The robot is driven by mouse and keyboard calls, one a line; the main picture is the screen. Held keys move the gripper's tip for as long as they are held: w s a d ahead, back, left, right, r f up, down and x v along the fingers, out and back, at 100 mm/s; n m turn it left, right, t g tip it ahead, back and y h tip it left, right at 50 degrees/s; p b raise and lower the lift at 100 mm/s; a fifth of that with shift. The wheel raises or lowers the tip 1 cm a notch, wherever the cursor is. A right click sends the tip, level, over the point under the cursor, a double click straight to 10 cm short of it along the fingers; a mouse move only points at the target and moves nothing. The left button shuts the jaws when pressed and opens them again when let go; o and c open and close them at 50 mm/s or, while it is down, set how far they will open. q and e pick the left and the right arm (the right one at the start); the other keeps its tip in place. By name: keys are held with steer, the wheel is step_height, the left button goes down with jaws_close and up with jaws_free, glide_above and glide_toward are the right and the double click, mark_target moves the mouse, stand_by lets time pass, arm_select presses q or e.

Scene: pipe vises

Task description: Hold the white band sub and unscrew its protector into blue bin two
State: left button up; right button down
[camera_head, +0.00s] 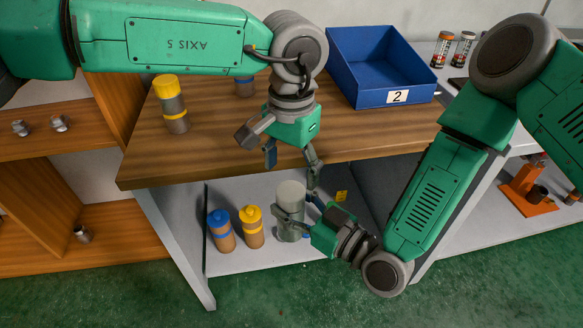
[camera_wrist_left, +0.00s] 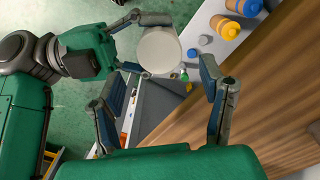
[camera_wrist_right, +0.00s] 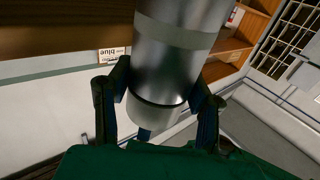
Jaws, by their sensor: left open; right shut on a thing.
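The white band sub (camera_head: 289,231) is a grey metal cylinder held roughly upright at the front of the table, with a pale cap-like protector (camera_head: 291,192) on top. My right gripper (camera_head: 296,212) is shut around its side; the right wrist view shows the metal body (camera_wrist_right: 165,72) between the fingers and a paler band (camera_wrist_right: 175,32). My left gripper (camera_head: 292,164) is open and empty just above the sub, pointing down. In the left wrist view the round pale top (camera_wrist_left: 159,52) lies near its open fingertips, apart from them. Blue bin two (camera_head: 370,99) stands empty on the table, labelled 2.
A yellow-capped cylinder (camera_head: 171,105) and a partly hidden blue-banded one (camera_head: 244,87) stand on the wooden table (camera_head: 150,160). Blue-capped (camera_head: 221,231) and yellow-capped (camera_head: 251,227) cylinders stand on the lower shelf, left of the sub. The table's front edge is close to both grippers.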

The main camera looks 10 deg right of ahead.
mark_target(291, 189)
arm_select(q)
step_height(291, 189, down, 7)
steer(key=shift+r, duration=0.1)
stand_by(0.3)
steer(key=c, duration=1.2)
steer(key=shift+n, duration=1.7)
steer(key=o, duration=1.3)
